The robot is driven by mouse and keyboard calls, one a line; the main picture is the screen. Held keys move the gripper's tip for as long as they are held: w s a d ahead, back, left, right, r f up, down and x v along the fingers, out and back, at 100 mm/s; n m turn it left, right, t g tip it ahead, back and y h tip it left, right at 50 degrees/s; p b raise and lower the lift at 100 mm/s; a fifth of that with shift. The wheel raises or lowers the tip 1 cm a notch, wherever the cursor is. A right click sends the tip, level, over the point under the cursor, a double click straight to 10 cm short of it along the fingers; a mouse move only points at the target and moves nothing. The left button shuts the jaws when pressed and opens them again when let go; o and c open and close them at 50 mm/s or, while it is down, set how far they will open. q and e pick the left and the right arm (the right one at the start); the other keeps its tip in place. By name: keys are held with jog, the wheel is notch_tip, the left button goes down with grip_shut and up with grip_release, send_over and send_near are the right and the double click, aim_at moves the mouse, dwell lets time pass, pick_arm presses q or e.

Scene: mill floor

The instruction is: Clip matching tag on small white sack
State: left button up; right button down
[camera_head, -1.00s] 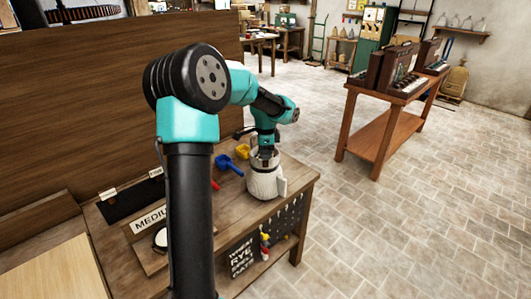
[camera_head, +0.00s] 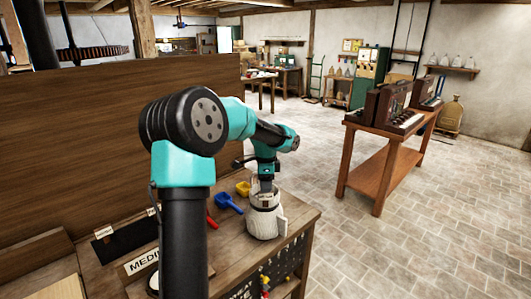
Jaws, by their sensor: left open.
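The small white sack (camera_head: 262,222) stands upright near the far right part of the wooden bench. A pale flap or tag (camera_head: 283,224) sticks out at its right side; I cannot tell which. My left gripper (camera_head: 265,187) points down at the sack's mouth. It is open, but its fingertips are partly hidden at the sack's top, and I cannot tell whether they touch it. Small white tags (camera_head: 104,231) show along a dark strip on the bench; their writing is too small to read. My right gripper is not in view.
Blue (camera_head: 228,203), yellow (camera_head: 243,188) and red (camera_head: 211,222) scoops lie left of the sack. A sign (camera_head: 143,262), partly hidden by my left arm, starts "MEDI". A brown wooden panel (camera_head: 80,150) stands behind the bench.

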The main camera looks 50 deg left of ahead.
pick_arm(q)
notch_tip(320, 180, up, 14)
jog(key=shift+f, duration=0.15)
dwell(1.2)
jog(key=w+d+f+n+h, duration=0.1)
jog(key=w+d+f, duration=0.1)
jog(key=d+f, duration=0.65)
jog(key=w+d+f+n+h, duration=0.15)
jog(key=d+f, duration=0.25)
jog(key=f, duration=0.9)
jog(key=w+d+f+n, duration=0.1)
jog(key=w+d+f, duration=0.1)
jog(key=d+f, duration=0.65)
jog(key=s+d+f+n, duration=0.3)
jog(key=s+d+f, duration=0.4)
jog(key=s+f, duration=0.2)
jog(key=s+d+f+n+h, duration=0.1)
jog(key=s+d+f+n, duration=0.2)
jog(key=s+d+f, duration=0.4)
notch_tip(320, 180, down, 6)
jog(key=s, duration=0.2)
jog(key=shift+s+r+t, duration=0.15)
jog(key=shift+s+t, duration=0.15)
jog(key=shift+t, duration=0.1)
